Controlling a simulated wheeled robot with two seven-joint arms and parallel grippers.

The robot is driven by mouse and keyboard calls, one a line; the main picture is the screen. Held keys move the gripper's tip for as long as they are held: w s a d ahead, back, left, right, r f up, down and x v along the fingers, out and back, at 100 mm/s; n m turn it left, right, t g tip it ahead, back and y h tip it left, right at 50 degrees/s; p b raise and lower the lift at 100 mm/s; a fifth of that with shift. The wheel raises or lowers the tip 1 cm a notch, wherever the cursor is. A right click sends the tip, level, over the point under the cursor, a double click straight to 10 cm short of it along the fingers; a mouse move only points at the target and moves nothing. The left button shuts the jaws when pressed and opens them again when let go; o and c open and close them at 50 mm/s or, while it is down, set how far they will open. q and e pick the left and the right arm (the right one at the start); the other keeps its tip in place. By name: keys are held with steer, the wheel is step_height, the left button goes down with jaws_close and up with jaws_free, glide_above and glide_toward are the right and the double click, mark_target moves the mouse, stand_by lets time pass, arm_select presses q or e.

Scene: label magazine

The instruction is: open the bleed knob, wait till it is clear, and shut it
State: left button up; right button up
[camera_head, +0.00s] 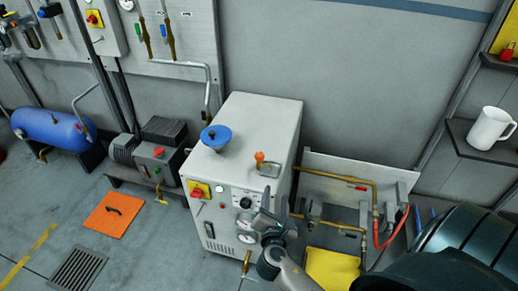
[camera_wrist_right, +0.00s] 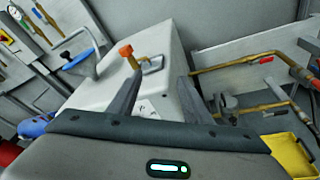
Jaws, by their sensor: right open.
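An orange knob (camera_head: 259,156), which looks like the bleed knob, stands on a brass stem on the top of the white cabinet (camera_head: 255,115), near its front right edge. It also shows in the right wrist view (camera_wrist_right: 126,50), just past the tip of the left-hand finger. A grey metal bent piece (camera_head: 270,170) is beside it. My right gripper (camera_head: 275,203) is in front of the cabinet's front right corner, open and empty, apart from the knob. In the wrist view its fingers (camera_wrist_right: 160,80) are spread. My left gripper is not in view.
Brass pipes (camera_head: 340,177) and a yellow container (camera_head: 332,270) are at right. A mug (camera_head: 488,128) stands on a shelf.

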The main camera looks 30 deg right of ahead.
mark_target(260, 160)
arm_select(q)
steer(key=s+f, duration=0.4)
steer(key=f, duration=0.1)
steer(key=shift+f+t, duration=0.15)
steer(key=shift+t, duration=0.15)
arm_select(e)
steer(key=w+a+r+n+t, duration=0.2)
steer(key=w+n, duration=0.3)
steer(key=n, duration=0.3)
steer(key=shift+w+r+t+y, duration=0.15)
steer(key=shift+w+t+y, duration=0.15)
steer(key=shift+t, duration=0.3)
